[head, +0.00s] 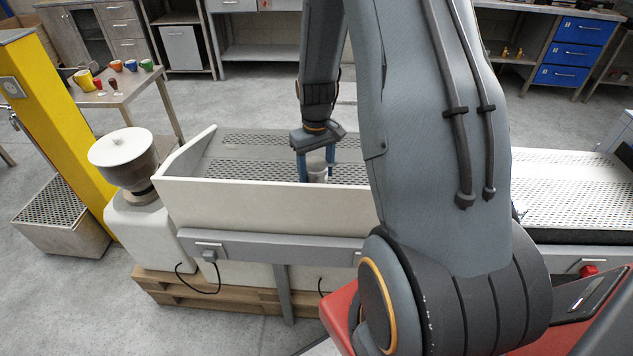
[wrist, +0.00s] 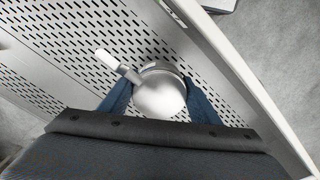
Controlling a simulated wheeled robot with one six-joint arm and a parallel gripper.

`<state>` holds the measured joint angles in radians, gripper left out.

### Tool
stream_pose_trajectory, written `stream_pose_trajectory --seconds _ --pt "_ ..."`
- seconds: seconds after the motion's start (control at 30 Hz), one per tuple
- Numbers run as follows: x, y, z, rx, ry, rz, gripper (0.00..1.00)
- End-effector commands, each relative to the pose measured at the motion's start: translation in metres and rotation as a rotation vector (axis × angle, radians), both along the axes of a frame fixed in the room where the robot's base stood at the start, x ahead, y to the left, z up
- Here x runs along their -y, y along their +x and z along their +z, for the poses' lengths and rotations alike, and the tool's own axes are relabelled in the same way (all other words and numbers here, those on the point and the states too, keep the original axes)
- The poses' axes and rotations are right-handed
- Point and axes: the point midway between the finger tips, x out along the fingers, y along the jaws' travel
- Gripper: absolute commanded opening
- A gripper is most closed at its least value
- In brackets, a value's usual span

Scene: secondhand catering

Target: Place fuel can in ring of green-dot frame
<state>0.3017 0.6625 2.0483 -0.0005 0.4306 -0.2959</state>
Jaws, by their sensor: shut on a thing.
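My gripper (head: 316,180) reaches down into a pale, walled trough with a perforated metal floor (head: 240,168). Its two blue fingers are shut on a small pale, rounded thing (wrist: 158,97), which has a grey band and a short white-tipped arm pointing up-left in the wrist view. In the head view it shows as a whitish cylinder (head: 317,172) between the fingers. I cannot tell for sure that it is the fuel can. No ring or green-dot frame shows clearly. A small green mark (wrist: 174,14) sits by the trough wall in the wrist view.
The trough's high front wall (head: 265,202) stands near the gripper. Coloured mugs (head: 116,66) stand on a back table. My arm hides the trough's right part.

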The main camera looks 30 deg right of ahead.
Motion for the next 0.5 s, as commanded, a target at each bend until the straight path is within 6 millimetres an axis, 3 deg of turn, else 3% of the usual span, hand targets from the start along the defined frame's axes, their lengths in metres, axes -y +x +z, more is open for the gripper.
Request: stream_pose_trajectory --seconds 0.5 --pt "0.0 0.0 -0.046 0.0 0.0 0.0 0.27"
